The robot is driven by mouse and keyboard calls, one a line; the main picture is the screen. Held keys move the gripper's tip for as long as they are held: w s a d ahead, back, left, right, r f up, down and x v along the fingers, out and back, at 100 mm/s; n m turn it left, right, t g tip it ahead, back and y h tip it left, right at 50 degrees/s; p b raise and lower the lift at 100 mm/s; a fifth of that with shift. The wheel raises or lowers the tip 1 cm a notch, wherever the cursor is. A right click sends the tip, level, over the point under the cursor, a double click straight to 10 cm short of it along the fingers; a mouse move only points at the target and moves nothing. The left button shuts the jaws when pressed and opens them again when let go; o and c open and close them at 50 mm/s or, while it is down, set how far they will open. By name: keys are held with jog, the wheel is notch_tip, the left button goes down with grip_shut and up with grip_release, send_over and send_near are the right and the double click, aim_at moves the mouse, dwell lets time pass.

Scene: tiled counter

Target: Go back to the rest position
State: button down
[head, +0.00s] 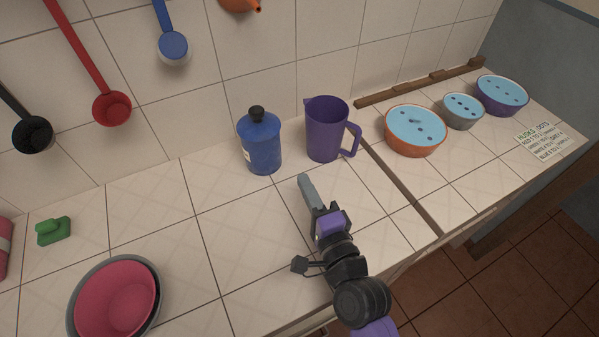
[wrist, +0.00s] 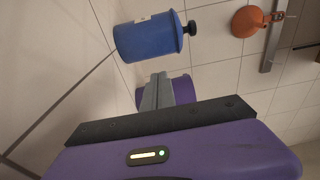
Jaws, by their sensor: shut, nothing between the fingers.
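My gripper (head: 308,190) is shut and empty above the tiled counter (head: 230,215), with its fingers pointing toward the back wall. In the head view it is in front of the blue bottle (head: 261,143) and the purple jug (head: 327,130), apart from both as far as I can tell. In the wrist view the gripper fingers (wrist: 157,92) show at the middle. The blue bottle (wrist: 150,38) lies above them there, and the purple jug (wrist: 182,90) is partly hidden behind them.
A pink bowl (head: 115,298) in a grey one and a green object (head: 53,231) are at left. Ladles (head: 172,46) hang on the wall. At right stand an orange bowl (head: 415,132), a grey bowl (head: 463,111), a purple bowl (head: 501,97) and a note (head: 540,140). The middle counter is clear.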

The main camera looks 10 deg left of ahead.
jog(key=shift+b+v, duration=0.3)
jog(key=shift+v, duration=1.55)
